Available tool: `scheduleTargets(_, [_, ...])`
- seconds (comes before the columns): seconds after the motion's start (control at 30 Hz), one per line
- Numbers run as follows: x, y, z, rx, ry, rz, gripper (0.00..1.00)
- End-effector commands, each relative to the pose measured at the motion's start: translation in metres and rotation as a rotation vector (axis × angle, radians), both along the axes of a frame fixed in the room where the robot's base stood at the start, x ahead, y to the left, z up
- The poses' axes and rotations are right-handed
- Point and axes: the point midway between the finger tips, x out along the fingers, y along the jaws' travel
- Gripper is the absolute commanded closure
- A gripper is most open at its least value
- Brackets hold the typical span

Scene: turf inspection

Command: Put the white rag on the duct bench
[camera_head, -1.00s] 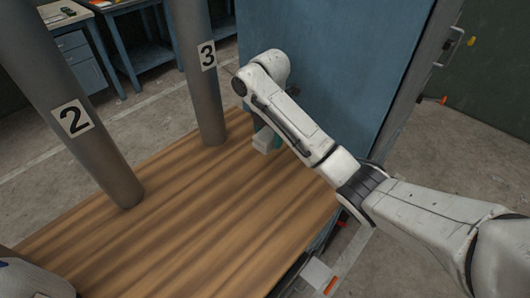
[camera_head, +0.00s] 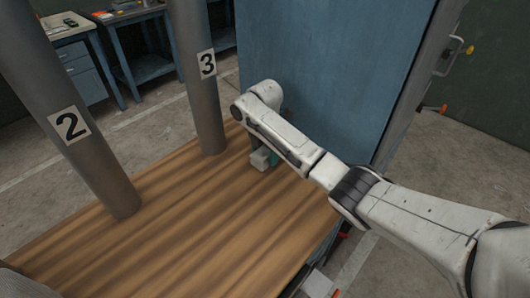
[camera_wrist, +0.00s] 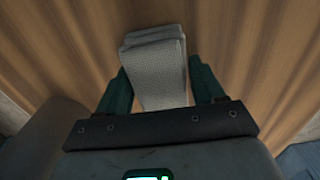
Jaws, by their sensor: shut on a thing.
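The white rag (camera_wrist: 155,70) is a folded, grey-white woven pad, held between the two dark green fingers of my gripper (camera_wrist: 158,76) in the wrist view. In the head view the rag (camera_head: 260,158) shows as a small pale block below my wrist, beside a teal finger. The wooden top of the duct bench (camera_head: 190,235) lies under it, and the rag is over its far right part, near duct 3. My gripper is shut on the rag. I cannot tell whether the rag touches the wood. My arm hides part of the gripper.
Grey duct 3 (camera_head: 206,105) stands just left of the rag, and duct 2 (camera_head: 85,150) stands further left. A tall blue panel (camera_head: 320,75) rises close behind and right of my gripper. The middle of the wooden top is clear. Blue workbenches (camera_head: 130,60) stand at the back.

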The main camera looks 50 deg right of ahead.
Motion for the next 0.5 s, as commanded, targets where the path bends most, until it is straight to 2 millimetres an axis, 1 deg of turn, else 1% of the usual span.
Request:
scheduleTargets(0.13, [0.0, 0.0002, -0.0033, 0.001, 0.0, 0.0, 0.61])
scheduleTargets(0.17, [0.0, 0.0002, -0.0028, 0.001, 0.0, 0.0, 0.3])
scheduleTargets(0.4, [0.0, 0.0002, -0.0024, 0.0, 0.0, 0.0, 0.07])
scheduleTargets(0.5, [0.0, 0.0002, -0.0024, 0.0, 0.0, 0.0, 0.07])
